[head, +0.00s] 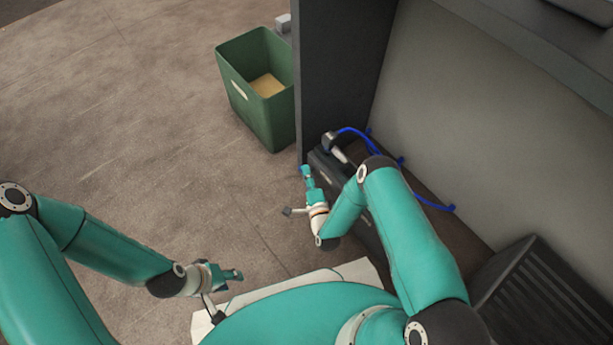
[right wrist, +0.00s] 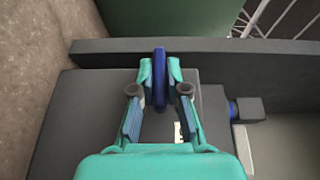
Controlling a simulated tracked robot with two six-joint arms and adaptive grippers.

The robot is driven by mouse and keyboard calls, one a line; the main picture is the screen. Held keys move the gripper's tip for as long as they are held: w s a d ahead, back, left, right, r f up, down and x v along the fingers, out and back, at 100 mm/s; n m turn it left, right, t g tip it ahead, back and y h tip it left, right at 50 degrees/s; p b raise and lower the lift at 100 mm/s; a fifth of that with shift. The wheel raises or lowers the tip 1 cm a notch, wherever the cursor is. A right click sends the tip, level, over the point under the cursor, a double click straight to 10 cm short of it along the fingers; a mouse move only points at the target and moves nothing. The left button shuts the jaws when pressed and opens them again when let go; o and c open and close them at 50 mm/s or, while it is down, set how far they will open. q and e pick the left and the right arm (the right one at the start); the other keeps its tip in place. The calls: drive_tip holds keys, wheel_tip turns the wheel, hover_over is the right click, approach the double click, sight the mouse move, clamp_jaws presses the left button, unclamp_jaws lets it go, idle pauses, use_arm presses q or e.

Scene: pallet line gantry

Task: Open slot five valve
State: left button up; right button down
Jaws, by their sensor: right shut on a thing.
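In the right wrist view, a thin upright blue handle (right wrist: 159,80) stands at the edge of a dark block (right wrist: 95,105). It looks like the valve's handle; no slot number is readable. My right gripper (right wrist: 160,82) is shut on the blue handle, with one fingertip on each side. In the head view my right gripper (head: 306,176) is at the front of the dark block (head: 322,158), next to the wall panel. The handle is mostly hidden there. My left gripper (head: 234,275) is low over the floor side, away from the block; its jaw opening is unclear.
A green bin (head: 268,132) with something tan inside stands on the floor behind the block. A blue hose (head: 350,130) runs from a fitting along the grey panel (head: 480,120). A dark ribbed box (head: 535,290) is at lower right. The floor at left is clear.

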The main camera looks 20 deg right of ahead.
drive_tip(key=shift+s+d+f, duration=0.1)
drive_tip(key=shift+d+f, duration=0.1)
drive_tip(key=shift+d, duration=0.05)
idle(0.3)
drive_tip(key=c, duration=1.2)
unclamp_jaws()
drive_tip(key=shift+a, duration=0.1)
drive_tip(key=shift+t, duration=0.3)
drive_tip(key=shift+r, duration=0.15)
